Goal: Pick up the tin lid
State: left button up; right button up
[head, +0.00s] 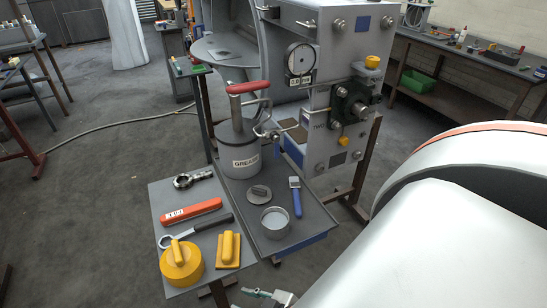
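The tin lid (259,193) is a small dark grey disc with a raised grip on top. It lies on the grey tray (303,229), behind the open round tin (274,221) and left of a blue-handled brush (296,197). The tin's inside looks light grey. Nothing touches the lid from above.
A grease pot (243,152) with a red handle stands behind the lid. An orange-red tool (191,212), wrenches and yellow items (181,263) lie to the left. A grey machine (345,90) stands behind; a large white curved body (450,240) fills the lower right.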

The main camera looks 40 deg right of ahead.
aim_at(258, 194)
jog(key=k+l, duration=0.1)
jog(key=l, duration=1.75)
jog(key=k, duration=0.05)
